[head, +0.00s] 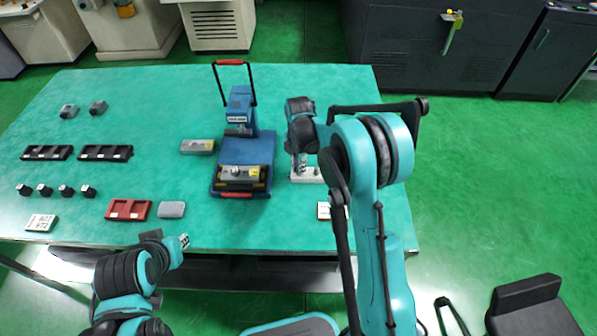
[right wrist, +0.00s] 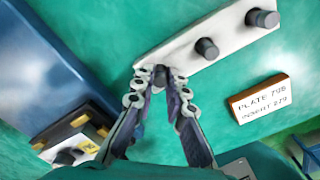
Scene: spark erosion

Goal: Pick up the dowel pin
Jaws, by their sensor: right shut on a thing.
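In the right wrist view, a pale plate (right wrist: 225,32) carries a row of dark dowel pins. The fingertips of my right gripper (right wrist: 160,84) are shut on the pin at the plate's near left end, the dowel pin (right wrist: 162,74), which is partly hidden between them. Two more pins, a middle one (right wrist: 207,48) and a far one (right wrist: 262,18), stand free in the plate. In the head view, my right gripper (head: 301,168) points down over the plate (head: 307,177). My left gripper (head: 184,241) is at the table's front edge, too small to read.
A labelled card (right wrist: 262,100) lies beside the plate. A blue press (head: 241,150) with a red-topped handle stands left of it, with a dark block (head: 240,185) on its base. A grey block (head: 197,146), red tray (head: 128,210) and black trays (head: 105,153) lie further left.

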